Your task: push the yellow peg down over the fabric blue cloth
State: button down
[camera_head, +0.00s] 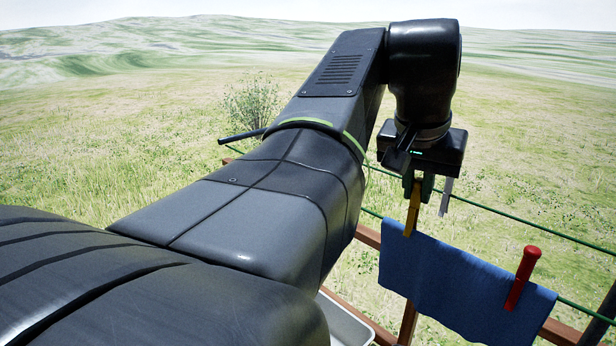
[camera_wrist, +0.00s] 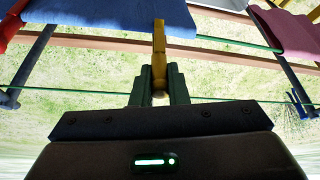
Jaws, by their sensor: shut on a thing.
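The yellow peg (camera_head: 412,208) is upright at the top left corner of the blue cloth (camera_head: 450,280), its lower end overlapping the cloth's upper edge. The cloth hangs over the green line. My gripper (camera_head: 416,186) is above the cloth, shut on the upper end of the yellow peg. In the wrist view the gripper fingers (camera_wrist: 160,88) close around the peg (camera_wrist: 159,45), whose far end reaches the blue cloth (camera_wrist: 100,12). I cannot tell how far the peg is pushed onto the line.
A red peg (camera_head: 523,276) clips the cloth's right part. The green clothesline (camera_head: 520,222) and a brown wooden rail (camera_head: 366,236) run close by. A pinkish cloth (camera_wrist: 285,32) hangs at right in the wrist view. Open grass lies beyond.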

jog(key=shift+f+b, duration=1.25)
jog(key=shift+f, duration=0.65)
jog(key=c, duration=1.3)
grip_release()
jog(key=shift+c, duration=0.2)
jog(key=w+d+r+p+v, duration=0.1)
jog(key=p+v, duration=0.7)
jog(key=v, duration=1.5)
jog(key=shift+w+d+r, duration=0.2)
jog(key=shift+w+d, duration=0.15)
jog(key=shift+w, duration=0.55)
jog(key=shift+f, duration=0.1)
